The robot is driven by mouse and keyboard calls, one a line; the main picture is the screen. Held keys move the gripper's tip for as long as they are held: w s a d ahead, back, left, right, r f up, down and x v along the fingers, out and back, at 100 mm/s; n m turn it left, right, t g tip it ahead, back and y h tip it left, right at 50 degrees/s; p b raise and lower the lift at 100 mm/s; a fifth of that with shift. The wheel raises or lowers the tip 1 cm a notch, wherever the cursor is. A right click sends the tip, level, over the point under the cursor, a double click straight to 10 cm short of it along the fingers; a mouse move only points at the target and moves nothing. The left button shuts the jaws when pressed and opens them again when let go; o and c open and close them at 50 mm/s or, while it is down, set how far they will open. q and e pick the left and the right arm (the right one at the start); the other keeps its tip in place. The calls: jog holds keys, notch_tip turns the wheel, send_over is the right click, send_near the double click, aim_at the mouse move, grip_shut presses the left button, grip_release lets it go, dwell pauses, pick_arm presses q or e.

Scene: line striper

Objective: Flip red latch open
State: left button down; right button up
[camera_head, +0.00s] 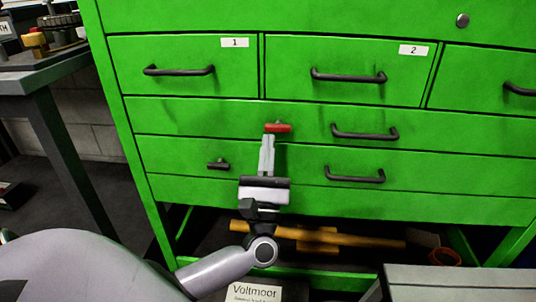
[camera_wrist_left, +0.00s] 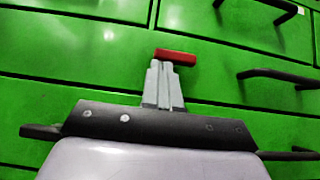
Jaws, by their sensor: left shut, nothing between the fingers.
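The red latch (camera_head: 278,127) is a small red bar on the front of the green cabinet, on the wide drawer below the drawers labelled 1 and 2. It lies about level. My left gripper (camera_head: 267,140) is shut and empty, with its fingertips just below the latch. In the left wrist view the red latch (camera_wrist_left: 176,56) sits right beyond the tips of my left gripper (camera_wrist_left: 164,64). I cannot tell whether the tips touch it. My right gripper is not in view.
The green cabinet (camera_head: 400,205) has dark bar handles (camera_head: 365,132) to the right of the latch. A small dark latch (camera_head: 218,165) sits lower left. An open bottom compartment holds a yellow-handled tool (camera_head: 340,238). A grey workbench (camera_head: 45,75) stands at left.

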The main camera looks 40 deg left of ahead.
pick_arm(q)
jog(key=shift+s+a+r+m+t+h+p, duration=0.1)
jog(key=shift+m+t+h+p, duration=0.45)
jog(key=shift+m+h, duration=0.75)
pick_arm(e)
jog(key=shift+s+d+f+h, duration=0.1)
jog(key=shift+s+d+h, duration=0.05)
jog(key=shift+d+h, duration=0.2)
